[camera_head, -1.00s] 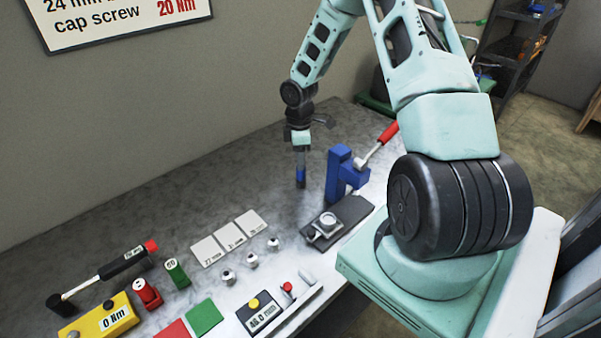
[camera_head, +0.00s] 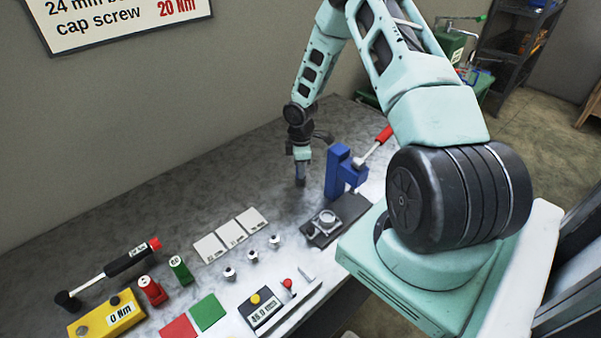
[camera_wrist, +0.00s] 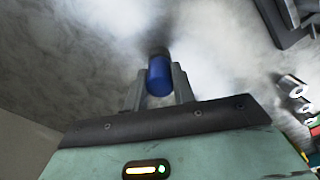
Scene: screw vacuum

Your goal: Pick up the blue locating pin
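The blue locating pin (camera_wrist: 160,76) shows in the wrist view between the two fingers of my gripper (camera_wrist: 161,88), with its rounded end towards the camera. One finger lies on each side of it, very close. I cannot tell whether they press on it. In the head view my gripper (camera_head: 300,180) points straight down just above the grey worktop, left of the blue bracket. The pin is mostly hidden by the fingers there.
A blue upright bracket (camera_head: 338,172) stands right of my gripper, with a red-handled tool (camera_head: 376,147) beside it. A dark fixture plate (camera_head: 350,208) lies in front. White cards (camera_head: 230,235), several metal screws (camera_head: 252,257) and a yellow box (camera_head: 100,317) are left. Worktop left of my gripper is clear.

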